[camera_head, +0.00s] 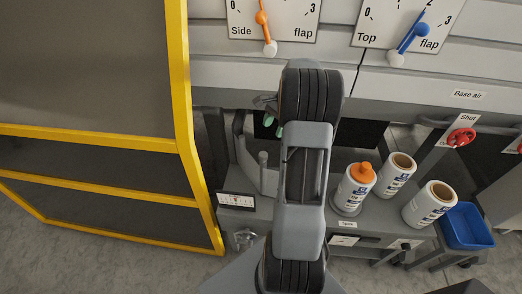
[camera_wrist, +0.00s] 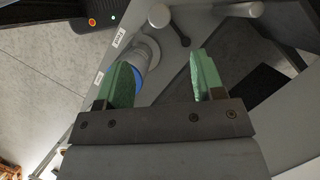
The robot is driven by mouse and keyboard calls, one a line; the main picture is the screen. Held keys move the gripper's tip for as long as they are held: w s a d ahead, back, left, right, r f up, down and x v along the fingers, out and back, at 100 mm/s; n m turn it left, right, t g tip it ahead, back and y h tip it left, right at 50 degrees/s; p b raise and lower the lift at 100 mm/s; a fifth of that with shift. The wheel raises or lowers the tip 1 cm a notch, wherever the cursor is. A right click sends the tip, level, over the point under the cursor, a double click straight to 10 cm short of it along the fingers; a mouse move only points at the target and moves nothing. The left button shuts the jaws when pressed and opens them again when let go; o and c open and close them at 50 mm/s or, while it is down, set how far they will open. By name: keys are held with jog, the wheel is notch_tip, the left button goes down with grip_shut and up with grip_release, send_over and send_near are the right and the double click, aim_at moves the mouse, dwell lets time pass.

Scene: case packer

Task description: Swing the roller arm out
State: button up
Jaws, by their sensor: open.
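My gripper (camera_head: 272,125) is mostly behind my own arm in the head view, where only bits of its green fingers show. In the wrist view the two green fingers of my gripper (camera_wrist: 165,72) stand wide apart with nothing between them. A grey round part with a blue ring (camera_wrist: 148,55) lies beyond and partly behind the left finger. A pale knob on a bar (camera_wrist: 160,15) and a dark lever (camera_wrist: 180,32) are above it. In the head view a grey upright post (camera_head: 263,170) stands left of my arm. I cannot tell which part is the roller arm.
A yellow-framed guard door (camera_head: 183,120) stands at the left. White rolls (camera_head: 396,175), one orange-capped (camera_head: 353,192), stand on the grey shelf right of my arm. A blue bin (camera_head: 468,228) and red valve (camera_head: 461,137) are farther right. Flap dials (camera_head: 272,18) are above.

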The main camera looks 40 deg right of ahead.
aim_at(264, 153)
jog(key=p+x, duration=0.1)
jog(key=x, duration=1.1)
jog(key=shift+a+f+p, duration=0.15)
jog(key=shift+f+p, duration=0.1)
jog(key=shift+p, duration=0.1)
jog(key=shift+s, duration=0.1)
grip_shut()
